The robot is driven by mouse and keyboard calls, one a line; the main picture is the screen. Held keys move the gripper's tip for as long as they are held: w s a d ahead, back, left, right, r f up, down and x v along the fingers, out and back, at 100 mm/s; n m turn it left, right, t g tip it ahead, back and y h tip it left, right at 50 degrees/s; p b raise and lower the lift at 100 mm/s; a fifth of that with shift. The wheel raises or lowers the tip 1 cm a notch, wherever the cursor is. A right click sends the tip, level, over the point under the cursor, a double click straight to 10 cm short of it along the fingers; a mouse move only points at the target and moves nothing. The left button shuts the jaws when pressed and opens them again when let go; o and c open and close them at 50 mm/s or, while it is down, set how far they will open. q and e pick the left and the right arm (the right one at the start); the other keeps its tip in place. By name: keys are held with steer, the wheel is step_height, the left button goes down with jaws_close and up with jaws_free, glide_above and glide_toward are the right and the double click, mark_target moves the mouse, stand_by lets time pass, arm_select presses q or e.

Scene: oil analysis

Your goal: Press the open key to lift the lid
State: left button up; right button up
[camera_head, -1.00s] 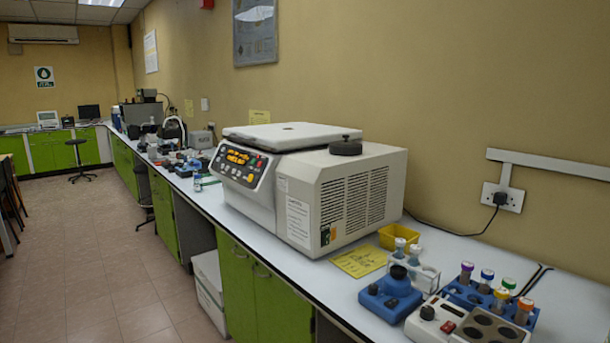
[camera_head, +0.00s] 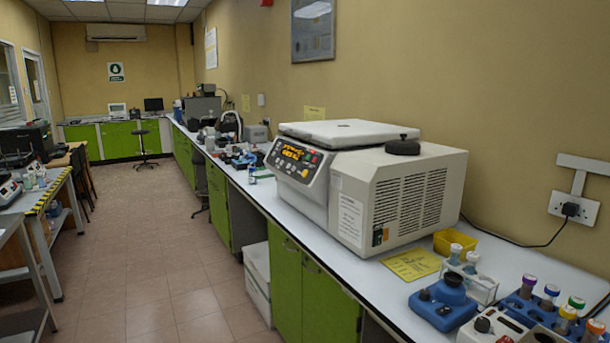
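A white benchtop centrifuge (camera_head: 400,195) stands on the bench right of the middle. Its pale lid (camera_head: 347,132) lies flat on top, and looks shut. Its sloped control panel (camera_head: 295,160) faces left, with a lit orange display and several coloured keys. Which of them is the open key is too small to tell. Neither of my grippers is in view.
The white bench top (camera_head: 388,281) runs along the right wall over green cupboards. A blue mixer (camera_head: 443,303), a blue tube rack (camera_head: 521,307) and a yellow tray (camera_head: 455,242) stand right of the centrifuge. The tiled floor (camera_head: 150,240) is clear in the middle. Another table (camera_head: 50,225) stands left.

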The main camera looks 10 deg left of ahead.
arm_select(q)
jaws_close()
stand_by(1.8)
